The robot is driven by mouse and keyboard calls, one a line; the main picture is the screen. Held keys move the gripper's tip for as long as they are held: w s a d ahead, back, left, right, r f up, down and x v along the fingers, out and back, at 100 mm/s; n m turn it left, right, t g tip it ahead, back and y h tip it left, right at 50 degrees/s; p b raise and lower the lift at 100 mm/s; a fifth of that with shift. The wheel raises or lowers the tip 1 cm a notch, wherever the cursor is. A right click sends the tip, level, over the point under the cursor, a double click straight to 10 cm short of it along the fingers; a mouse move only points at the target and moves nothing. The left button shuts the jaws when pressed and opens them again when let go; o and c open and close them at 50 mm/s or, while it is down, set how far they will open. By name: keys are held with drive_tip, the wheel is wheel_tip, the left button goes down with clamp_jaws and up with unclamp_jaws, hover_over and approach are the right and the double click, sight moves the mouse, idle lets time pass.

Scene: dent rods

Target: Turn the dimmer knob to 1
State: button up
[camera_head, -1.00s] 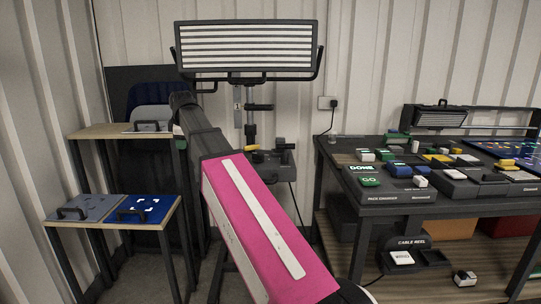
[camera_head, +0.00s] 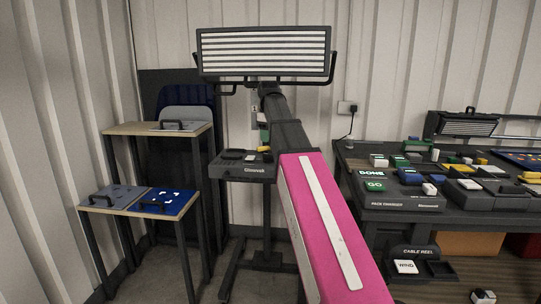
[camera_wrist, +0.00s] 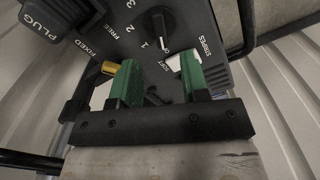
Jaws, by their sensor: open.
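The dimmer knob (camera_wrist: 162,27) is a round black knob with a pale pointer line, on a dark panel (camera_wrist: 192,18) in the wrist view. Numbers 0 to 3 are printed around it, and its pointer looks turned toward the 0. My gripper (camera_wrist: 159,78) has green fingers set apart with nothing held between them. The knob shows beyond the fingertips, roughly in line with the gap; I see no contact. In the head view the knob cannot be made out, and my arm hides much of the lamp stand.
In the wrist view, a white piece (camera_wrist: 174,63) and a brass-coloured piece (camera_wrist: 109,68) sit near the fingers, and a PLUG block (camera_wrist: 50,18) is upper left. The striped lamp (camera_head: 264,52) stands above a dark tray (camera_head: 240,167). A cluttered bench (camera_head: 400,217) is at right, low tables (camera_head: 130,128) at left.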

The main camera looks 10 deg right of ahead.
sight(268, 158)
wheel_tip(268, 158, down, 8)
drive_tip(key=shift+r, duration=0.2)
clamp_jaws()
